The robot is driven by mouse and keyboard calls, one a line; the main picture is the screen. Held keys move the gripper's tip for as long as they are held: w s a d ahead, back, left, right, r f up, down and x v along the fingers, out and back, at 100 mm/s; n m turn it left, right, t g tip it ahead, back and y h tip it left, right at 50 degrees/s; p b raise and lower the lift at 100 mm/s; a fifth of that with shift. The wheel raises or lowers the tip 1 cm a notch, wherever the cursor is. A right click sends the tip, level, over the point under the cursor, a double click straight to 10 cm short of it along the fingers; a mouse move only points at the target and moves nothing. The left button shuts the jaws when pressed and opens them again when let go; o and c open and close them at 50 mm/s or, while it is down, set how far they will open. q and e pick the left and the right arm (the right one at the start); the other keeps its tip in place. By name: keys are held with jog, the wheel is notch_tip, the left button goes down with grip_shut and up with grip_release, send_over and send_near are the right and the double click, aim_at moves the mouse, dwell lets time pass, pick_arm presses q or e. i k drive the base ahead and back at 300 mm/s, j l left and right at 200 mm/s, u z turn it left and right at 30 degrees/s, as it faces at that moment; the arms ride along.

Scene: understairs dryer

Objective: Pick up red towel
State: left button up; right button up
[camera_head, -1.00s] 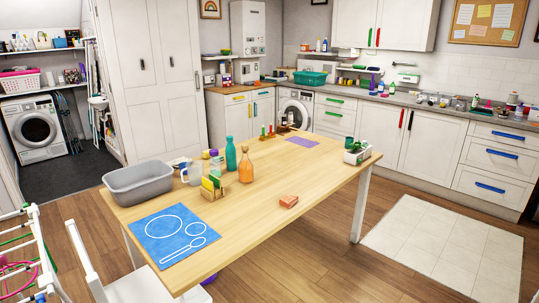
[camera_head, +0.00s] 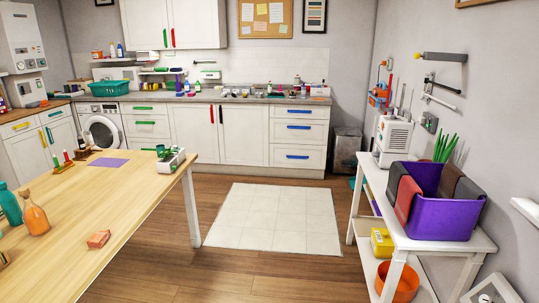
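A red towel (camera_head: 407,199) hangs over the left front rim of a purple bin (camera_head: 440,219). Darker brown-grey cloths hang beside it, one on its left (camera_head: 394,180) and one on the bin's right side (camera_head: 468,190). The bin stands on a white side table (camera_head: 432,244) at the right. Neither of my grippers is in view.
A white sewing-machine-like appliance (camera_head: 392,138) stands behind the bin. Below are a yellow box (camera_head: 381,242) and an orange bowl (camera_head: 398,282). A wooden table (camera_head: 90,210) fills the left. Floor between the tables is clear, with a pale tiled patch (camera_head: 275,218).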

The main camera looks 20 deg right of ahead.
aim_at(408, 188)
jog(key=i+l+z, duration=0.1)
jog(key=z, duration=1.75)
jog(key=i+j+z, duration=0.6)
jog(key=i, duration=0.2)
